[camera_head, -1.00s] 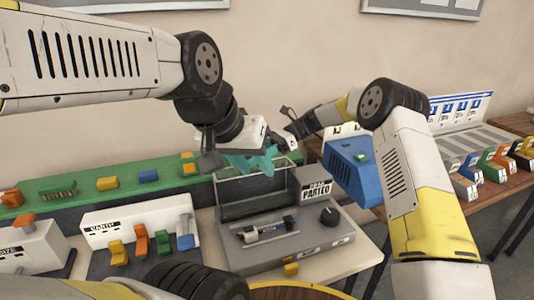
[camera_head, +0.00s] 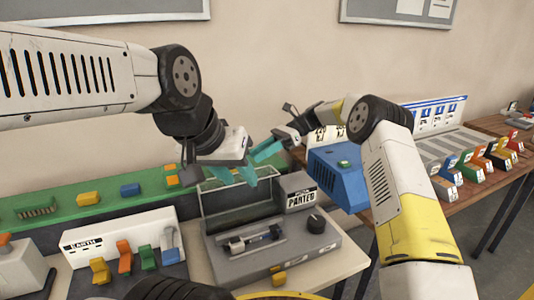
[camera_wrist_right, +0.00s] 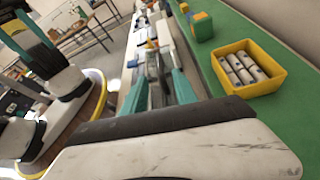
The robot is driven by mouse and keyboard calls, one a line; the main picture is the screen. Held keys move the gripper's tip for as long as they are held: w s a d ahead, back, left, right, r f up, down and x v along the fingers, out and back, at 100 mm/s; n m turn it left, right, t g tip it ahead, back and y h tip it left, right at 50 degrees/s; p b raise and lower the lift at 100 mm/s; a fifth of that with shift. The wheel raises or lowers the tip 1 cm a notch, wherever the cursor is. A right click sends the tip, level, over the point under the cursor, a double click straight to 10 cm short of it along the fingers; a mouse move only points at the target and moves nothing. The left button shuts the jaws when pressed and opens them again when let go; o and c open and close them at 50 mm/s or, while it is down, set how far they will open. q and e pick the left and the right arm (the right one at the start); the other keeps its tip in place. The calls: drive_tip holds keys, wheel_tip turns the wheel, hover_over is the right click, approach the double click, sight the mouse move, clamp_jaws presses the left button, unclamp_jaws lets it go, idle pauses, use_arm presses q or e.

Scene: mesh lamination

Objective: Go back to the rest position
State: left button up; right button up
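My left gripper (camera_head: 249,176) hangs over the clear-walled box of the grey machine, its teal fingers pointing down. Their gap is not clear from this angle. My right gripper (camera_head: 262,154) comes in from the right just above and behind it, its teal fingers pointing left and down. In the right wrist view its two fingers (camera_wrist_right: 158,88) stand apart, with no held part visible between them. The grey machine (camera_head: 290,257) on the bench has a black knob and a small metal and dark part lying on its front deck.
A blue box with a green button (camera_head: 338,178) stands right of the machine, near my right arm. Coloured blocks stand in a white holder (camera_head: 120,238) at left. A yellow bin of grey cylinders (camera_wrist_right: 248,70) sits on the green strip. A second table (camera_head: 470,195) is at right.

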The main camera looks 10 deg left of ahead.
drive_tip(key=s+d+r+n+t+h, duration=0.2)
drive_tip(key=s+d+r+n+t, duration=0.15)
drive_tip(key=s+d+r, duration=0.35)
drive_tip(key=s+d+r+n+t+h, duration=0.35)
drive_tip(key=s+d+r, duration=0.2)
drive_tip(key=d, duration=0.35)
drive_tip(key=s+d+f+n+t+h, duration=0.2)
drive_tip(key=s+d+n+t, duration=0.4)
drive_tip(key=s+d, duration=0.8)
drive_tip(key=s+t+h, duration=0.1)
drive_tip(key=s, duration=0.1)
drive_tip(key=shift+s+d+t, duration=0.15)
drive_tip(key=shift+s+t, duration=0.15)
idle(1.3)
